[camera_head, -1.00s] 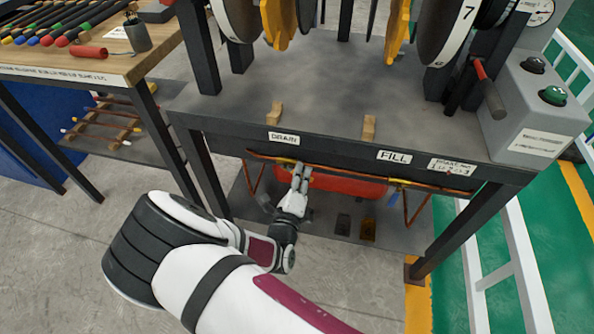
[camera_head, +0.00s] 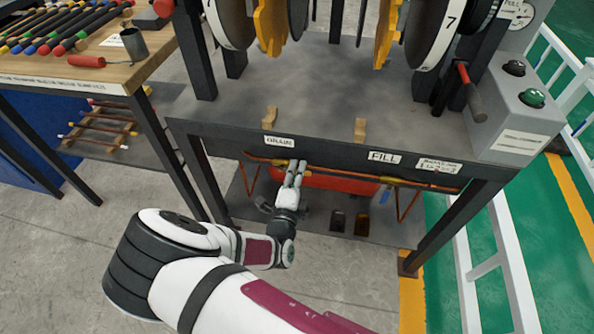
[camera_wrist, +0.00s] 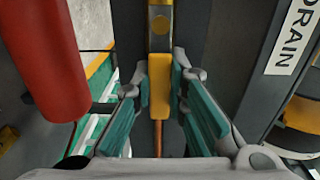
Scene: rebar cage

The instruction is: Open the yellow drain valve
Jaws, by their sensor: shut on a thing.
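The yellow drain valve (camera_head: 282,161) sits on the copper pipe under the bench's front edge, below the DRAIN label (camera_head: 279,141). My gripper (camera_head: 296,172) reaches up to the pipe there, and its fingers partly hide the valve in the head view. In the wrist view, the yellow valve lever (camera_wrist: 160,84) stands upright between the teal finger pads of my gripper (camera_wrist: 161,90). The gripper is shut on this lever. The lever lies roughly in line with the copper pipe (camera_wrist: 158,138) in that view.
A red cylinder (camera_wrist: 48,55) is close on the left in the wrist view; a red tank (camera_head: 335,182) lies behind the pipe in the head view. The FILL label (camera_head: 384,157) and a second yellow valve (camera_head: 391,180) are to the right. Bench legs (camera_head: 205,180) flank the space.

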